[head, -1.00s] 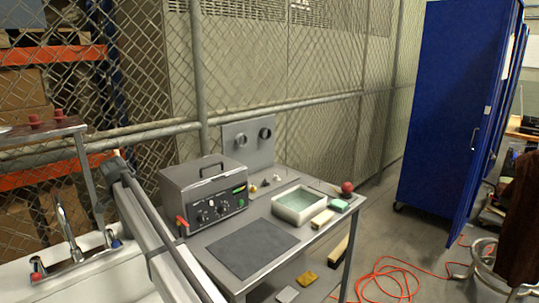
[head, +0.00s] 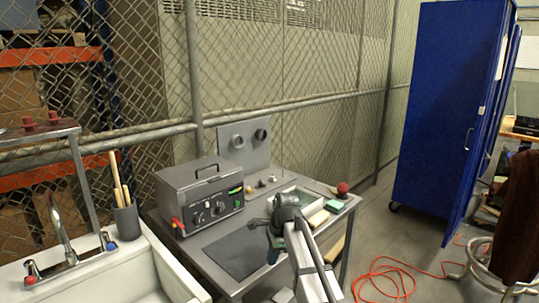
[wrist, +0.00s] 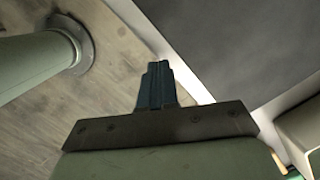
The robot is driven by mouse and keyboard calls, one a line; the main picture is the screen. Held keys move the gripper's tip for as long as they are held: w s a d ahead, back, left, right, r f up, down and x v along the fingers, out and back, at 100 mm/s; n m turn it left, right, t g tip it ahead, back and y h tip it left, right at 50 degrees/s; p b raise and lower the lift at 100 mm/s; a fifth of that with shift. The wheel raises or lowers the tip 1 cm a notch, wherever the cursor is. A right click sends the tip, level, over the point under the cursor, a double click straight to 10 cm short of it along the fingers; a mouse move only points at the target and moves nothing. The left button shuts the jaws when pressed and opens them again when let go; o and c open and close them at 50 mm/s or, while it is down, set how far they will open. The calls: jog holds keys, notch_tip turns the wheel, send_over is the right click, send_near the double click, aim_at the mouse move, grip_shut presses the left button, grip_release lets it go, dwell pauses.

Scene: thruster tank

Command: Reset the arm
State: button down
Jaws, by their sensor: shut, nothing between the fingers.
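My gripper (head: 272,257) hangs at the front right of the grey metal table (head: 207,238), beside the dark mat (head: 232,256). My arm comes up from the bottom of the head view and bends down at the wrist. In the wrist view my gripper's dark blue fingers (wrist: 157,86) are together with nothing between them. They appear near the table's edge, with the mat (wrist: 245,40) to their right and the floor (wrist: 95,75) behind. My arm hides part of the white tray.
A grey control box (head: 199,195) stands at the table's back left. The white tray (head: 309,194), a green block (head: 334,205) and a red ball (head: 342,187) are at the right. A sink (head: 100,275) and a cup of sticks (head: 126,220) are left. An orange cable (head: 385,268) lies on the floor.

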jog(key=s+d+f+m, duration=0.1)
jog(key=s+d+f, duration=0.4)
jog(key=d+f, duration=0.15)
jog(key=s+d+f+n+g, duration=0.15)
jog(key=s+f, duration=0.25)
jog(key=f, duration=0.4)
jog(key=s+d+f+n+g, duration=0.1)
jog(key=s+d+f+n, duration=0.15)
jog(key=s+f, duration=0.35)
jog(key=s+d+f+n+g, duration=0.1)
jog(key=s+f+n, duration=0.15)
jog(key=f, duration=0.65)
jog(key=s+d+f+n+g, duration=0.1)
jog(key=s+f+n, duration=0.2)
jog(key=s+f, duration=0.3)
jog(key=s+d+f+n+g+h, duration=0.1)
jog(key=s+f, duration=0.5)
jog(key=s, duration=0.8)
jog(key=s+d+f+n+g+h, duration=0.1)
jog(key=s+f+n, duration=0.4)
jog(key=s, duration=0.5)
jog(key=shift+d+f+n, duration=0.35)
jog(key=shift+d+f, duration=0.4)
jog(key=shift+d, duration=0.05)
